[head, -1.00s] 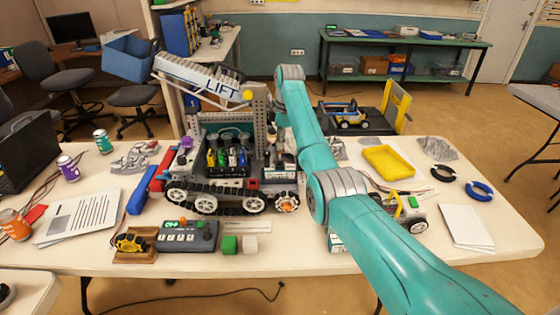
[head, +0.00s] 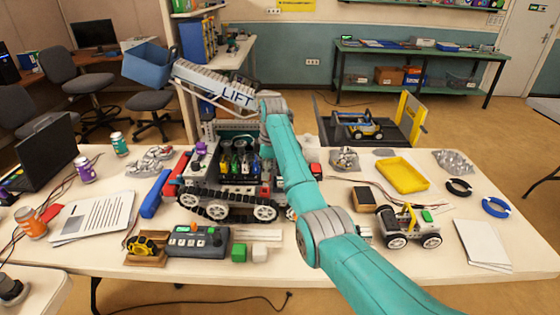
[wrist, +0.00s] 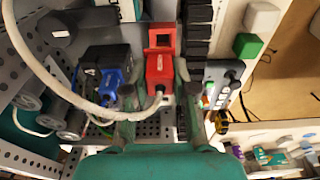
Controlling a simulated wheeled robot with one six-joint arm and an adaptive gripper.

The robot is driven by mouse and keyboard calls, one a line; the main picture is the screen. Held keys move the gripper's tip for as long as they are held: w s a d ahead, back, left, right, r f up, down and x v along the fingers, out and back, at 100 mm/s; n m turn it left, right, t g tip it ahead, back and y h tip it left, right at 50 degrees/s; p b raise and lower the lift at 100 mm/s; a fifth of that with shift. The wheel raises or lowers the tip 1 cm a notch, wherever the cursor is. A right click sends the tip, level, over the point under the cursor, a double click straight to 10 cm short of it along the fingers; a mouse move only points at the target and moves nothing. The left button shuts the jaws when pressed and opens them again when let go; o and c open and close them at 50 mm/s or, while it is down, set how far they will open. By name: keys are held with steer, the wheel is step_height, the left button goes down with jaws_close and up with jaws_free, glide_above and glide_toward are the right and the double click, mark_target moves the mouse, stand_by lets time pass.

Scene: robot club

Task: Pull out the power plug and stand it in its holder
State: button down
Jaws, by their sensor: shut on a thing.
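The red power plug (wrist: 160,70), with a pale cable at its lower end, is between the fingers of my gripper (wrist: 160,88) in the wrist view. My gripper is shut on it. A red housing with a dark square opening (wrist: 161,38) is right beyond the plug. I cannot tell whether the plug is seated in it. In the head view my gripper is hidden behind my arm and the tracked robot (head: 232,185). A wooden block with a dark top (head: 364,199) lies right of my arm; I cannot tell whether it is the plug's holder.
A blue connector (wrist: 110,82) on a black block and a looping white cable (wrist: 35,65) are close to my gripper. A control box (head: 198,242), small blocks (head: 239,252) and a small wheeled car (head: 410,228) are on the table. White sheets (head: 482,244) lie at the right.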

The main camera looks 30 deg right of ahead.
steer(key=shift+a+f, duration=0.3)
steer(key=shift+a, duration=0.05)
steer(key=shift+f, duration=1)
steer(key=shift+f, duration=1)
stand_by(1.6)
steer(key=c, duration=0.9)
jaws_free()
steer(key=shift+o, duration=0.2)
steer(key=shift+r, duration=0.1)
steer(key=shift+r, duration=3.4)
